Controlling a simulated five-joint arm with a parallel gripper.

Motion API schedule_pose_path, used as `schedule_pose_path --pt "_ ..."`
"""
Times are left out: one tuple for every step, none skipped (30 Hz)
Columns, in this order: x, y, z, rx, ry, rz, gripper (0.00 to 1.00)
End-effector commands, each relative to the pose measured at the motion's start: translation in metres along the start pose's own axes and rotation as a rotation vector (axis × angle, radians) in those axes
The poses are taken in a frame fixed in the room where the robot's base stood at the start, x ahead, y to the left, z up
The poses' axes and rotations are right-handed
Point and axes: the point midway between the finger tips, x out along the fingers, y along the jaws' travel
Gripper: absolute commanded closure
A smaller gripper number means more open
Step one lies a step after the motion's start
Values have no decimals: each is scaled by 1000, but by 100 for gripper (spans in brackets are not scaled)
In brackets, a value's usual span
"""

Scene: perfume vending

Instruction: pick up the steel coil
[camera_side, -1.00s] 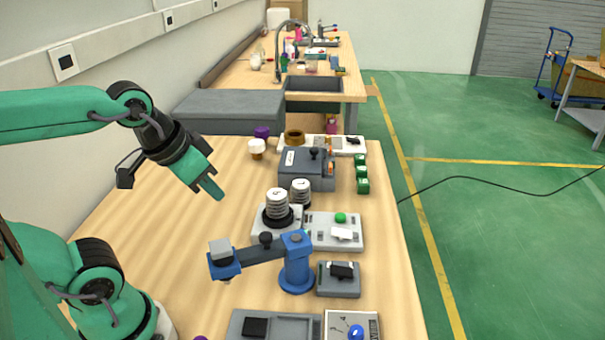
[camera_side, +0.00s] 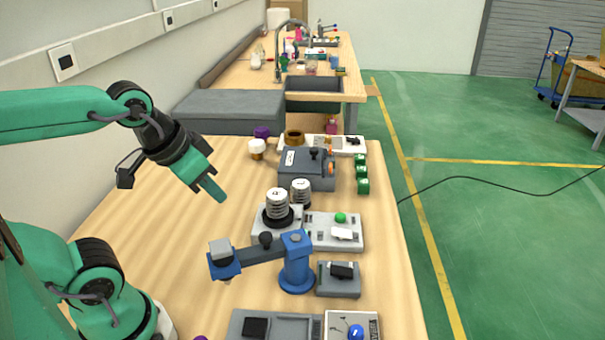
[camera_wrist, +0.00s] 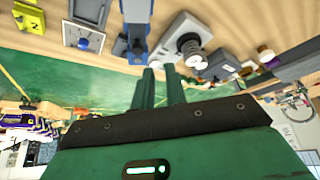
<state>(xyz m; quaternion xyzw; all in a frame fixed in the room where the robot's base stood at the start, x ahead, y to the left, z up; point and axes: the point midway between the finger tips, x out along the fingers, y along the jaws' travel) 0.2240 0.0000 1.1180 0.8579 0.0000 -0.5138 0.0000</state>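Two silver ribbed cylinders that look like steel coils stand upright on dark bases in the side view. The front one (camera_side: 277,203) sits on a light grey box, and the other (camera_side: 300,187) is just behind it to the right. I cannot tell which is the steel coil. The ribbed shapes also show at the upper right of the wrist view, the larger one (camera_wrist: 190,44) above the smaller. My gripper (camera_side: 220,197) hangs tilted down in the air, left of the coils and apart from them. In the wrist view my gripper (camera_wrist: 160,69) shows a narrow empty gap between its fingers.
A blue lever fixture (camera_side: 296,265) stands in front of the coils. A grey control box (camera_side: 342,233) with a green button is to their right. A dark grey machine (camera_side: 300,172) and a brass ring (camera_side: 294,136) are behind. The left of the wooden table (camera_side: 170,240) is clear.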

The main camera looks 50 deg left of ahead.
Motion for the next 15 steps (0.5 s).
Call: schedule_pose_path --pt "0 0 0 0 0 0 76" --pt "0 0 0 0 0 0 71" --pt "0 0 0 0 0 0 63" --pt "0 0 0 0 0 0 57" --pt "0 0 0 0 0 0 51" --pt "0 0 0 0 0 0 43" --pt "0 0 0 0 0 0 37" --pt "0 0 0 0 0 0 31" --pt "0 0 0 0 0 0 23" --pt "0 0 0 0 0 0 23" --pt "0 0 0 0 0 0 23" --pt "0 0 0 0 0 0 23" --pt "0 0 0 0 0 0 23" --pt "0 0 0 0 0 0 23" --pt "0 0 0 0 0 0 23"
